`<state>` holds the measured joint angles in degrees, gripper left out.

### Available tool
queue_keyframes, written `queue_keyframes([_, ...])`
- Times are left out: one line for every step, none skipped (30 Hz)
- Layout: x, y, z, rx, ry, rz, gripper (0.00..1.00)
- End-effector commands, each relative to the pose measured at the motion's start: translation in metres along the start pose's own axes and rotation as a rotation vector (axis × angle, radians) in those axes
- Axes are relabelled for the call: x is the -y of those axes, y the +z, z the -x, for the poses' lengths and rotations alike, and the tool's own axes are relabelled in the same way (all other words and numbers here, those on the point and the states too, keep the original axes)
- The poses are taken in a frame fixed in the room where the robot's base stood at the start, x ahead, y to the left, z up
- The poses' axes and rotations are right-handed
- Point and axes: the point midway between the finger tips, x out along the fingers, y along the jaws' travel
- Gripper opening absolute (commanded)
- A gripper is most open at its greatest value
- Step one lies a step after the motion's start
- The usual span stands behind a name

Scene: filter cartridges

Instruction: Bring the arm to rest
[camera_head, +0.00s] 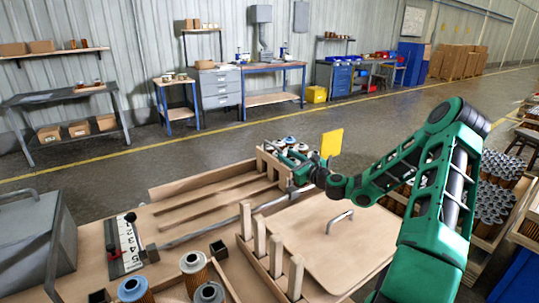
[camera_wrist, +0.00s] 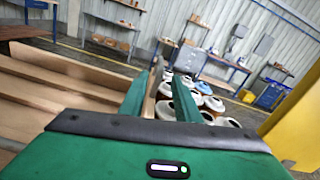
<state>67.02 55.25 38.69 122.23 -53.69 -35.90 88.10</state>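My green arm reaches in from the right side of the head view, bent at the elbow and stretched over the wooden bench. My gripper (camera_head: 290,172) is at the bench's far end, beside a group of filter cartridges (camera_head: 291,143). In the wrist view, my gripper's two fingers (camera_wrist: 161,78) stand apart with a gap between them. A wooden edge (camera_wrist: 151,97) and cartridge tops show beyond and between them. The cartridges (camera_wrist: 207,103) have white, grey and blue tops and stand mostly to the right of the fingers. I see nothing clearly held.
A yellow panel (camera_head: 331,143) stands close to my wrist. Wooden slats (camera_head: 215,205), a lidded board with a handle (camera_head: 318,221) and upright posts (camera_head: 275,252) fill the bench. Loose cartridges (camera_head: 193,264) stand at the front. Crates of cartridges (camera_head: 491,200) lie right of my arm.

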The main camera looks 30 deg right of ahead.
Motion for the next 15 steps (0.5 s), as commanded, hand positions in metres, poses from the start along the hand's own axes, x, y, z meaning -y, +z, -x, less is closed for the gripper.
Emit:
queue_keyframes([0.0,0.0,0.0,0.0,0.0,0.0,0.3])
queue_keyframes([0.0,0.0,0.0,0.0,0.0,0.0,0.3])
queue_keyframes([0.0,0.0,0.0,0.0,0.0,0.0,0.3])
queue_keyframes([0.0,0.0,0.0,0.0,0.0,0.0,0.3])
queue_keyframes([-0.001,0.0,0.0,-0.001,0.002,0.003,0.3])
queue_keyframes([-0.003,0.0,0.0,-0.004,0.009,0.012,0.3])
queue_keyframes([-0.006,0.0,-0.001,-0.008,0.018,0.026,0.3])
queue_keyframes([-0.01,0.0,-0.001,-0.015,0.032,0.045,0.3])
queue_keyframes([-0.019,0.001,-0.001,-0.026,0.057,0.08,0.3])
queue_keyframes([-0.027,0.001,-0.001,-0.036,0.083,0.116,0.3])
queue_keyframes([-0.035,-0.001,0.0,-0.052,0.111,0.158,0.3])
queue_keyframes([-0.049,-0.002,0.002,-0.071,0.158,0.223,0.3])
queue_keyframes([-0.059,-0.003,0.004,-0.089,0.196,0.281,0.3])
queue_keyframes([-0.07,-0.005,0.007,-0.107,0.238,0.339,0.3])
queue_keyframes([-0.084,-0.008,0.012,-0.132,0.295,0.421,0.3])
